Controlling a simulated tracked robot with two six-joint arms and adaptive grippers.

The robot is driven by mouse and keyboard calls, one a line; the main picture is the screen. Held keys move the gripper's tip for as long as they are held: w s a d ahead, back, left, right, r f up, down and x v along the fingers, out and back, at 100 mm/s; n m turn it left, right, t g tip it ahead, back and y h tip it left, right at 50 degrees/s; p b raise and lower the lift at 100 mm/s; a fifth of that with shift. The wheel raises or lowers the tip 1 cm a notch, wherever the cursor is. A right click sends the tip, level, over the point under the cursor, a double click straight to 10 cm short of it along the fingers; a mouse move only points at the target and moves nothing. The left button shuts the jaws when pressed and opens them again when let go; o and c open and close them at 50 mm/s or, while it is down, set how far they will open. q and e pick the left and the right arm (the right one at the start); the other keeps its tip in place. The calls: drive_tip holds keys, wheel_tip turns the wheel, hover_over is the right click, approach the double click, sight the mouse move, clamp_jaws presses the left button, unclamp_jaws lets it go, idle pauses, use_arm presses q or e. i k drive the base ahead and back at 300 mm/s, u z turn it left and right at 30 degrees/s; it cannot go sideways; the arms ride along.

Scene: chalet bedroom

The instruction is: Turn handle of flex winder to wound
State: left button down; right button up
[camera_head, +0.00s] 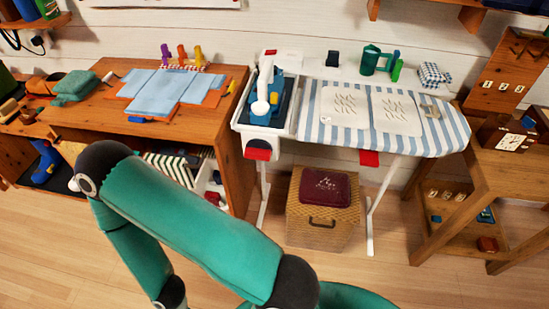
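I cannot tell for certain which thing is the flex winder. A dark box with a red face (258,150) hangs below the front of the white iron rest at the left end of the ironing board; a winder handle cannot be made out on it. A blue and white iron (265,98) stands on the rest above it. A red piece (369,158) shows under the middle of the board's front edge. One teal arm of mine crosses the lower left of the view. Neither of my grippers is in view.
The ironing board (456,128) has a striped cover. A wicker basket with a maroon lid (325,190) stands below it. A wooden desk (225,118) with blue cloths is at left, and a wooden shelf table (500,165) at right. Open floor lies in front.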

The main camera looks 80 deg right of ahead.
sight(256, 149)
drive_tip(key=u, duration=0.5)
drive_tip(key=i, duration=0.95)
drive_tip(key=z, duration=2.7)
drive_tip(key=i, duration=0.55)
drive_tip(key=u, duration=0.15)
drive_tip(key=k, duration=0.55)
drive_tip(key=z, duration=0.1)
drive_tip(key=i, duration=0.25)
drive_tip(key=z, duration=0.05)
